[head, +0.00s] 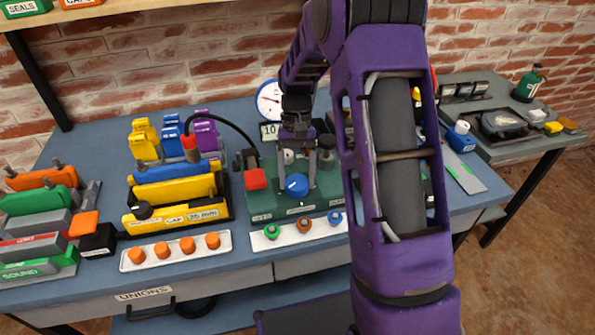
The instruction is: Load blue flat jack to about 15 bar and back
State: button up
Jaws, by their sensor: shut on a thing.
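My gripper (298,160) reaches down over a green pump panel (262,208). Its fingers are shut on a round blue knob (297,186) on that panel. A white dial gauge (268,99) stands behind, partly hidden by my arm; its needle is too small to read. A small plate marked 10 (269,131) sits below it. A black hose (231,122) arches left to a red-and-black coupling (190,146). The coupling stands at the back of a long blue bar-shaped piece (170,170), perhaps the blue flat jack; whether they join is unclear.
A red block (256,179) sits on the panel's left. A white strip with coloured knobs (288,238) lies in front. A tray of orange unions (177,250) and yellow bars (178,215) are left. My arm hides the right middle of the bench.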

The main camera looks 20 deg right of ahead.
jog(key=n+h+p, duration=0.1)
jog(key=n, duration=0.2)
jog(key=n+h+p, duration=0.1)
jog(key=n, duration=0.2)
jog(key=shift+a+r+n, duration=0.15)
jog(key=shift+a+n, duration=0.05)
jog(key=shift+n, duration=0.1)
jog(key=n+h, duration=0.1)
jog(key=n, duration=0.1)
jog(key=n+t+h+p, duration=0.1)
jog(key=n, duration=0.2)
jog(key=shift+a, duration=0.1)
dwell(0.3)
jog(key=o, duration=1.4)
jog(key=shift+s, duration=0.1)
jog(key=shift+c, duration=0.2)
jog(key=p+v, duration=0.2)
jog(key=v, duration=1.5)
jog(key=shift+a, duration=0.25)
jog(key=shift+s, duration=0.1)
